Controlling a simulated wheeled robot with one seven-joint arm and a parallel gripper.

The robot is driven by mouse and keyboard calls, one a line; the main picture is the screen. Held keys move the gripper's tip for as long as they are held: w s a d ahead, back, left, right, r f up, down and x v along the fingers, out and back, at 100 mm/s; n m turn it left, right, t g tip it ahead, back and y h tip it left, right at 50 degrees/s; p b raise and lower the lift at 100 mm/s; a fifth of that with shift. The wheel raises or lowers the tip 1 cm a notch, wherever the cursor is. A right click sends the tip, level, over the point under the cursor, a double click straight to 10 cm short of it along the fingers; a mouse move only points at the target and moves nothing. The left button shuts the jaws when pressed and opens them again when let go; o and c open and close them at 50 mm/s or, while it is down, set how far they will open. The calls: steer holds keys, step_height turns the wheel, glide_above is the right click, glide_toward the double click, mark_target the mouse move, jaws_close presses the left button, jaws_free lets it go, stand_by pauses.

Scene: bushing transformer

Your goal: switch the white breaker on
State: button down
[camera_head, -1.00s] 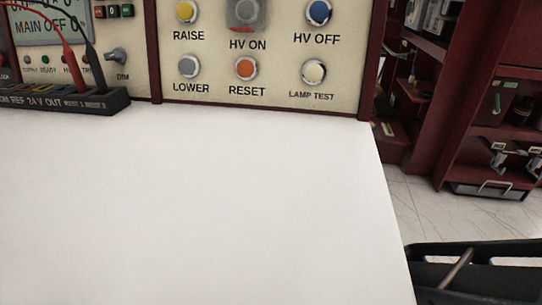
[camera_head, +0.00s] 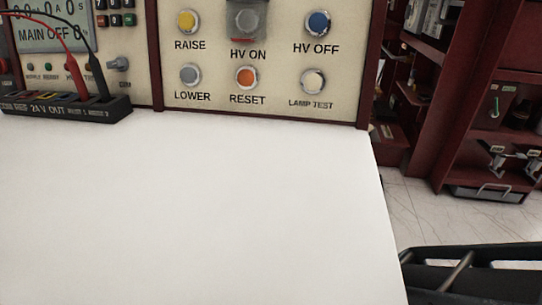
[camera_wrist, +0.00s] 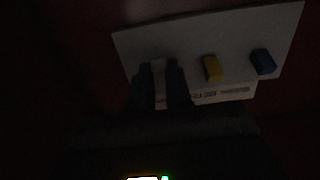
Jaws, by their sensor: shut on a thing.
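In the dim wrist view, a pale panel (camera_wrist: 191,47) carries a row of small breaker levers. The white breaker (camera_wrist: 159,88) is the leftmost one I can make out, and it sits between the two fingers of my gripper (camera_wrist: 159,72). My gripper is shut on the white breaker. The fingers hide its sides, and I cannot tell its switch position. A yellow breaker (camera_wrist: 212,68) and a blue breaker (camera_wrist: 263,62) stand to the right, apart from the fingers. In the head view neither the breakers nor my gripper shows.
The head view shows a bare white tabletop (camera_head: 190,210). Behind it stands a control panel (camera_head: 215,100) with several push buttons. A meter with red and black leads (camera_head: 80,55) is at the left. Dark red shelves (camera_head: 480,160) stand at the right beyond tiled floor.

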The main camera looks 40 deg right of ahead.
steer(key=r+g+y+p, duration=0.1)
steer(key=p, duration=0.1)
steer(key=shift+y+p, duration=0.4)
steer(key=c, duration=1)
jaws_free()
steer(key=shift+c, duration=0.2)
steer(key=shift+s+a, duration=0.1)
steer(key=p+v, duration=0.2)
steer(key=v, duration=0.5)
steer(key=shift+a+p, duration=0.25)
steer(key=shift+p, duration=0.15)
steer(key=shift+s+r, duration=0.1)
